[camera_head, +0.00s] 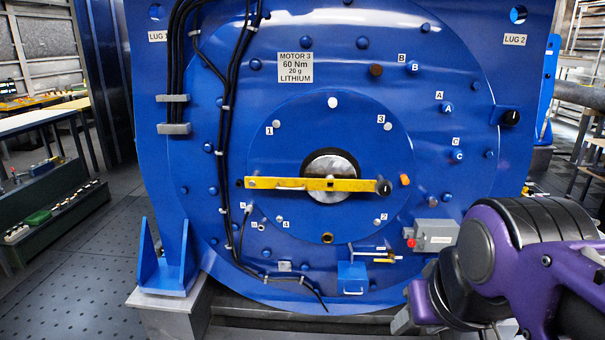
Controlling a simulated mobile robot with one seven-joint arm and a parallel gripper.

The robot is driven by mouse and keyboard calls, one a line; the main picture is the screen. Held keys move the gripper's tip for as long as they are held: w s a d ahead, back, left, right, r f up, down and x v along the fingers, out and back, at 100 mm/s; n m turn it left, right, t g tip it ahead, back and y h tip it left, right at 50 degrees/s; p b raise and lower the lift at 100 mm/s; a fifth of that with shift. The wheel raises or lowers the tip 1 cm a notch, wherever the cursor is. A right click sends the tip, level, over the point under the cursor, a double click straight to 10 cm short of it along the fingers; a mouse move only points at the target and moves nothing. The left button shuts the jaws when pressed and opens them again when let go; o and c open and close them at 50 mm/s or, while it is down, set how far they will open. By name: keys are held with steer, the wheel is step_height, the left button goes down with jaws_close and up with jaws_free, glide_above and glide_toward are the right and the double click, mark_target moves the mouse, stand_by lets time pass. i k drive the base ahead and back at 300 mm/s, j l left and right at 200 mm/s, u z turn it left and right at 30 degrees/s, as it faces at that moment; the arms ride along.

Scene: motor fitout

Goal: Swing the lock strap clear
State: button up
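The lock strap (345,185) is a yellow bar lying level across the round metal shaft end (330,166) at the middle of the blue motor face. A black knob (384,187) sits at its right end, and a small bolt head shows at its left end. A slim handle-like piece lies along the strap's left half. My purple arm enters at the lower right. My gripper (405,320) is low, near the bottom edge, apart from the strap and below it to the right. Its fingers are mostly hidden or cut off, so their opening cannot be judged.
Black cables (228,130) run down the motor's left side. A grey box with a red button (432,235) and a small blue box (352,278) are mounted low on the face. An orange plug (404,180) sits right of the knob. Benches (40,122) stand at left.

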mark_target(251, 183)
steer(key=i+j, duration=0.25)
steer(key=i, duration=0.25)
steer(key=i+j, duration=0.2)
steer(key=i, duration=0.3)
